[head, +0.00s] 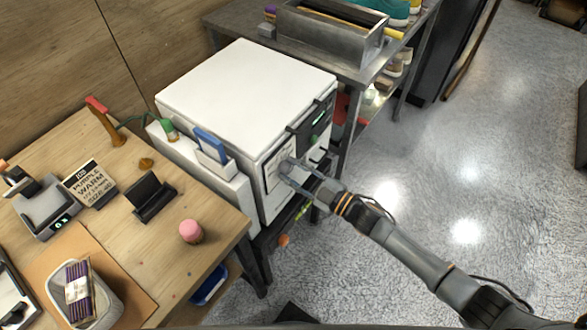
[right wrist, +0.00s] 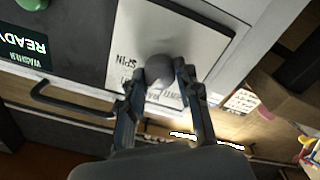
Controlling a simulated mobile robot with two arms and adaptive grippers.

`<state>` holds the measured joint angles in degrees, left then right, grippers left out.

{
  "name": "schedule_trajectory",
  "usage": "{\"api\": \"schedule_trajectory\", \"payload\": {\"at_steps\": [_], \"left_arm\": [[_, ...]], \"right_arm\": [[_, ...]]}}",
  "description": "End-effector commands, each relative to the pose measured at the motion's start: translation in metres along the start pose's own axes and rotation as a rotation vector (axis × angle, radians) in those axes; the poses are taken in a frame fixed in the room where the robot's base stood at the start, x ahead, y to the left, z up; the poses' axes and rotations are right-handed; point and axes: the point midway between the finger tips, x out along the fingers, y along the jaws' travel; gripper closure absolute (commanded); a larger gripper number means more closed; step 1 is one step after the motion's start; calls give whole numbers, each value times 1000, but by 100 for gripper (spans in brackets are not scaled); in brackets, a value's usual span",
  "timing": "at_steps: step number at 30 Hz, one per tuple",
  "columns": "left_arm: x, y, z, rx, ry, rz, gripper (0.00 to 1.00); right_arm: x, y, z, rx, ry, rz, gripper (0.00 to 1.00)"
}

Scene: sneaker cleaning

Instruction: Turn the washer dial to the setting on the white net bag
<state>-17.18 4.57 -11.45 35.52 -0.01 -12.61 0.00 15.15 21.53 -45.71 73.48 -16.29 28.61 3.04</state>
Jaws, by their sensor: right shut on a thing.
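The washer (head: 245,85) is a white box with a light dial panel (head: 271,172) on its front. In the right wrist view the dial (right wrist: 158,68) is a round grey knob on the white panel (right wrist: 205,35). "SPIN" is legible beside it; other words are partly covered by my fingers. My right gripper (head: 287,170) reaches the panel from the right. In the right wrist view the right gripper (right wrist: 160,76) has its fingers on either side of the knob, shut on it. The dial's setting cannot be read. I cannot make out a white net bag. My left gripper is not in view.
A dark display (right wrist: 25,45) reads "WASHER READY", with a dark handle (right wrist: 70,104) nearby. A wooden table (head: 122,240) at left holds a "PURPLE WARM" card (head: 90,184), a pink-topped jar (head: 191,231) and a grey bin (head: 107,312). A metal bench (head: 255,38) stands behind. Floor at right is clear.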

Motion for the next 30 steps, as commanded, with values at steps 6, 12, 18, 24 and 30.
{"api": "schedule_trajectory", "payload": {"at_steps": [6, 12, 18, 24, 30], "left_arm": [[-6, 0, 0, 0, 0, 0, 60], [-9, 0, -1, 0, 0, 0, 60], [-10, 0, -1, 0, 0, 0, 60], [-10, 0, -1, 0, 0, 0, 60], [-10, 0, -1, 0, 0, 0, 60]], "right_arm": [[-1, 0, 0, 175, -9, 4, 99], [-1, -1, 1, 294, -13, 7, 99], [-1, 0, 1, 364, -15, 10, 99], [-1, -1, 1, 394, -15, 11, 99], [-1, -1, 1, 398, -16, 11, 99]]}}
